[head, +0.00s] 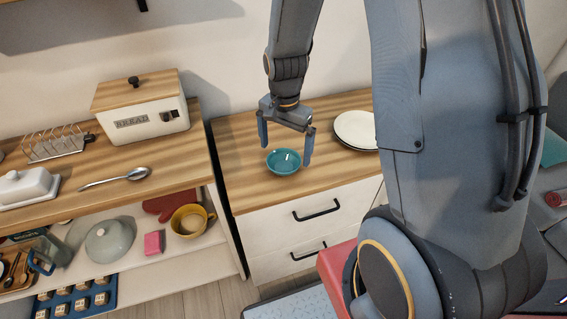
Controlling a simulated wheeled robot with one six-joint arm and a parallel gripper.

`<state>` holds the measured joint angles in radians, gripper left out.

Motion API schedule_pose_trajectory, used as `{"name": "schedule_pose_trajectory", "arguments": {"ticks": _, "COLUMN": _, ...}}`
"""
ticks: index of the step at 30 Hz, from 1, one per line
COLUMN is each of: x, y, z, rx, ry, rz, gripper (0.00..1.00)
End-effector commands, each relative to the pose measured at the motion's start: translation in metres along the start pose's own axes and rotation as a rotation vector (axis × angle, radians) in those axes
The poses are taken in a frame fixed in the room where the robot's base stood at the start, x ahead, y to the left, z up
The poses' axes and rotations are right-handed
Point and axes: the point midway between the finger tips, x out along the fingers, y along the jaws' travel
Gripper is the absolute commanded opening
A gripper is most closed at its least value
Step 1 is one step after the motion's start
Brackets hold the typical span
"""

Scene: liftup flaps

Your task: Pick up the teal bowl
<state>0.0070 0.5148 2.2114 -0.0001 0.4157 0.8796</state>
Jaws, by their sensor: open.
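The teal bowl (284,162) sits upright on the wooden counter top above white drawers. My gripper (285,152) points down at the bowl with its fingers spread wide. One finger is at the bowl's upper left and the other at its right edge, close to the rim. I cannot tell whether either finger touches the bowl. The gripper holds nothing.
White plates (356,129) are stacked to the right on the same counter (240,190), partly hidden by my arm. A bread box (140,105), toast rack, spoon and butter dish stand on the left counter. Bare wood lies left of the bowl.

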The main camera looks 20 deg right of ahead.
Motion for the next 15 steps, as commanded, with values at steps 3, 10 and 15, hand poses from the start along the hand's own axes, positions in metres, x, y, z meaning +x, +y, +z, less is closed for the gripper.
{"name": "schedule_pose_trajectory", "arguments": {"ticks": 3, "x": 0.013, "y": -0.002, "z": 0.001, "rx": -0.001, "ry": -0.002, "rz": 0.003, "gripper": 1.0}}
{"name": "schedule_pose_trajectory", "arguments": {"ticks": 10, "x": 0.033, "y": -0.003, "z": 0.001, "rx": -0.001, "ry": -0.001, "rz": 0.001, "gripper": 1.0}}
{"name": "schedule_pose_trajectory", "arguments": {"ticks": 15, "x": 0.036, "y": -0.003, "z": 0.0, "rx": -0.001, "ry": 0.0, "rz": 0.0, "gripper": 1.0}}
